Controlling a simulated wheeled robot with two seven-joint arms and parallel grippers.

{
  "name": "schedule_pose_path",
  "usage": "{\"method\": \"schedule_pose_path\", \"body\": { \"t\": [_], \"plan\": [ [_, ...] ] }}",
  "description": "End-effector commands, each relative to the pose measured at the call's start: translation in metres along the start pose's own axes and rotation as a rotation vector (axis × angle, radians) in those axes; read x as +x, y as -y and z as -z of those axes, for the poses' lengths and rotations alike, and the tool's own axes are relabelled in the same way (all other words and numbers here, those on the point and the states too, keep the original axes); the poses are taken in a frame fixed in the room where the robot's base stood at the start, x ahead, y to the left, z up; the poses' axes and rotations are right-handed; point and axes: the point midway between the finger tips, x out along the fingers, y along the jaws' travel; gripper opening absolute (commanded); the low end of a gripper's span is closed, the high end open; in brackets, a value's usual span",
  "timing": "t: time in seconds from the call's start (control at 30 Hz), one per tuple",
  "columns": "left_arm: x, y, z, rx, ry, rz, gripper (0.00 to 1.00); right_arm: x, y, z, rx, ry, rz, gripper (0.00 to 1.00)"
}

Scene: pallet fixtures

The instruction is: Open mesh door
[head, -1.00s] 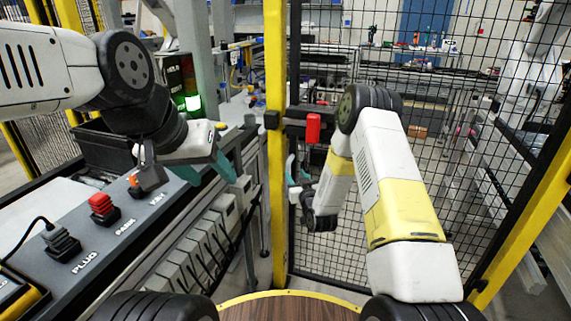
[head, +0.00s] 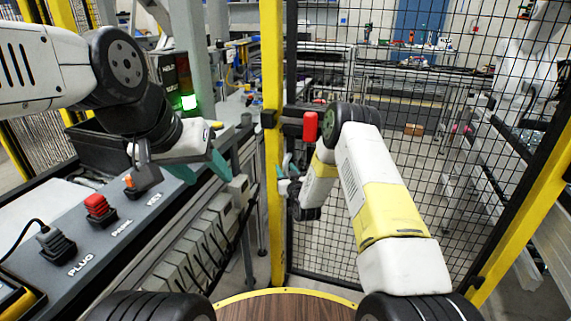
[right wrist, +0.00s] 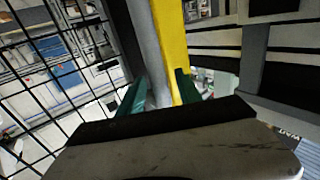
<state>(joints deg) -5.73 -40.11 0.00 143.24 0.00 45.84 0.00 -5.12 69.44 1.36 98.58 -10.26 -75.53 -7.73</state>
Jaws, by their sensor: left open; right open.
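The mesh door (head: 420,185) is a black wire grid in a dark frame. Its left edge stands close beside the yellow post (head: 272,90), and the door looks closed. A dark latch with a red handle (head: 310,127) sits at that edge. My right gripper (head: 284,172) is open below the latch, near the post and door edge, partly hidden by its own wrist. In the right wrist view, the yellow post (right wrist: 171,45) and a grey bar show between the open teal fingers (right wrist: 160,92); contact cannot be told. My left gripper (head: 202,170) is open and empty above the console.
A grey console (head: 135,240) with a red button (head: 97,205), a plug and a key switch lies at the left. A green lamp (head: 189,102) glows behind it. Another yellow post (head: 530,210) bounds the door at the right. Benches stand behind the mesh.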

Motion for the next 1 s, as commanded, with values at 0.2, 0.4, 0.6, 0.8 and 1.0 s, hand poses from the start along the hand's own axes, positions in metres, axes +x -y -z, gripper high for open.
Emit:
{"method": "schedule_pose_path", "body": {
  "t": [0.2, 0.4, 0.6, 0.8, 1.0],
  "plan": [
    [0.0000, 0.0000, 0.0000, 0.000, 0.000, 0.000, 0.54, -0.0002, 0.0001, 0.0001, 0.000, 0.000, 0.000, 0.18],
    [0.0000, 0.0000, 0.0000, 0.000, 0.000, 0.000, 0.54, -0.0003, 0.0002, 0.0001, 0.000, 0.000, 0.000, 0.00],
    [0.0000, 0.0000, 0.0000, 0.000, 0.000, 0.000, 0.54, -0.0003, 0.0002, 0.0002, 0.000, 0.000, 0.001, 0.00],
    [0.0000, 0.0000, 0.0000, 0.000, 0.000, 0.000, 0.54, -0.0003, 0.0002, 0.0002, 0.000, 0.000, 0.001, 0.00],
    [0.0000, 0.0000, 0.0000, 0.000, 0.000, 0.000, 0.54, -0.0003, 0.0002, 0.0003, 0.000, 0.000, 0.001, 0.00]
  ]
}}
